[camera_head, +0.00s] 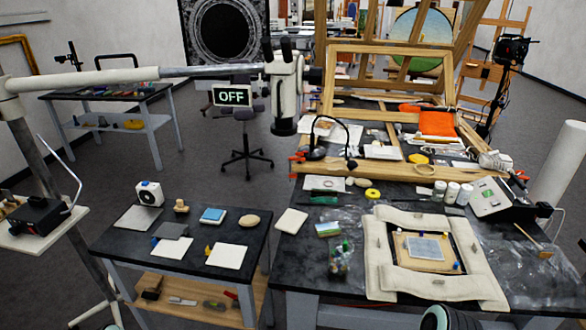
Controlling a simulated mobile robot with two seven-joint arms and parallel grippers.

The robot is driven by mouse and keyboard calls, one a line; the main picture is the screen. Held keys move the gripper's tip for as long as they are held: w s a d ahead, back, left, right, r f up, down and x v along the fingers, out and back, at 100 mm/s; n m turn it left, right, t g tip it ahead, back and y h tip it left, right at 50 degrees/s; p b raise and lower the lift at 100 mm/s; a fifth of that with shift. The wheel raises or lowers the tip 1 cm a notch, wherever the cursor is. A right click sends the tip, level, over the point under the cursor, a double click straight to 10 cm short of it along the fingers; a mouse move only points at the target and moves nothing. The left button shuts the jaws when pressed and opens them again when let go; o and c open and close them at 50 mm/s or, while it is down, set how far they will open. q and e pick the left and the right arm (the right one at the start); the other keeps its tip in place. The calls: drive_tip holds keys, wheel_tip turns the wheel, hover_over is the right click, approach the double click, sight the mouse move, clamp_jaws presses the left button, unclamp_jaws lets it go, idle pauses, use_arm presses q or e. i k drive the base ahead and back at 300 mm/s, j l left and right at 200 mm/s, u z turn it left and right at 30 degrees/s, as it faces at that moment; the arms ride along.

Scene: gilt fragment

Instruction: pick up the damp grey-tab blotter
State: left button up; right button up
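I cannot single out the grey-tab blotter for certain. Several flat sheets lie on the small dark side table (190,272). A light grey sheet (138,219) is at its left, with a darker grey sheet (172,230) beside it. An off-white pad (291,221) lies on the larger table. Any grey tab is too small to tell. Neither of my grippers shows.
A white fan-like box (150,193), a wooden stamp-like piece (181,206) and a blue box (213,215) stand on the side table. A padded frame (378,260) lies on the main table. A microscope (285,95) hangs from a boom above.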

sight(426, 248)
drive_tip(key=z, duration=1.25)
drive_tip(key=l+u, duration=0.2)
drive_tip(key=u, duration=0.8)
drive_tip(key=l+u, duration=0.35)
drive_tip(key=l, duration=0.15)
drive_tip(key=l+u, duration=0.4)
drive_tip(key=k+l, duration=0.05)
drive_tip(key=l, duration=0.05)
